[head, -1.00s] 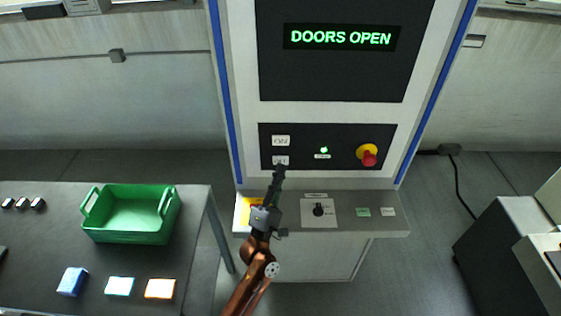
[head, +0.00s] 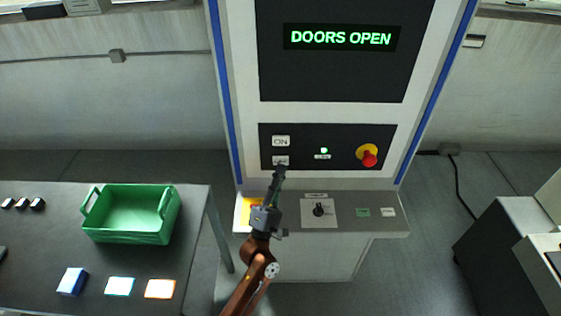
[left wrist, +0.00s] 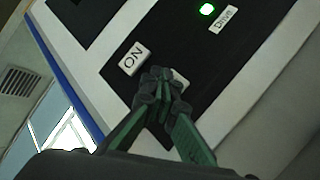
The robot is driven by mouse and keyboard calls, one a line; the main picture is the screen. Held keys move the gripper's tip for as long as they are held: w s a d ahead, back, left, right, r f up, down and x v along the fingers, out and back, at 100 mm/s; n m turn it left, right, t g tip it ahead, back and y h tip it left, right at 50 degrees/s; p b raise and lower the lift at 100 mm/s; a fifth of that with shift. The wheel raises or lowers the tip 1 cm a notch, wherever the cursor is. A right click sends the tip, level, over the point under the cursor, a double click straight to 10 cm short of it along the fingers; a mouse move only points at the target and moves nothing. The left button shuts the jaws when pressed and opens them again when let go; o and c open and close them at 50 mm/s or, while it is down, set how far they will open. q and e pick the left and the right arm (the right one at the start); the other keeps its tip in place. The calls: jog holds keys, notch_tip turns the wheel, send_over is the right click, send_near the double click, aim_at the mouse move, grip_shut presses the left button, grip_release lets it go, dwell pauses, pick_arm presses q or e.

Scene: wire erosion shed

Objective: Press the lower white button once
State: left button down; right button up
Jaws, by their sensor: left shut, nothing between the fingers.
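The lower white button (head: 280,160) sits on the black control panel (head: 337,130), below the white ON button (head: 281,141). My left gripper (head: 280,168) is shut and empty, its fingertips at the lower button and covering part of it. In the left wrist view the shut fingertips (left wrist: 160,75) lie over the lower button (left wrist: 178,78), just beside the ON button (left wrist: 133,59). I cannot tell whether the tips touch the button. Its label is hidden. My right gripper is not in view.
A red-and-yellow emergency knob (head: 368,156) and a lit green lamp (head: 324,150) are on the same panel. A ledge with a black rotary switch (head: 319,209) juts out below. A green crate (head: 131,228) stands on the table at left. The display (head: 341,38) reads DOORS OPEN.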

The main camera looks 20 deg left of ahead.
pick_arm(q)
jog(key=shift+w, duration=0.15)
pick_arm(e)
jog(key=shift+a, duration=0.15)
pick_arm(q)
jog(key=shift+w+a, duration=0.1)
jog(key=shift+w, duration=0.15)
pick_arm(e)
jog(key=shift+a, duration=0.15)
pick_arm(q)
jog(key=shift+w+a, duration=0.1)
jog(key=shift+w, duration=0.2)
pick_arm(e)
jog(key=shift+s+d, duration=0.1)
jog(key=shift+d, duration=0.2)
pick_arm(q)
jog(key=shift+a+r, duration=0.1)
jog(key=shift+r, duration=0.1)
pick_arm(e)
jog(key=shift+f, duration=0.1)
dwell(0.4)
pick_arm(q)
jog(key=shift+r, duration=0.15)
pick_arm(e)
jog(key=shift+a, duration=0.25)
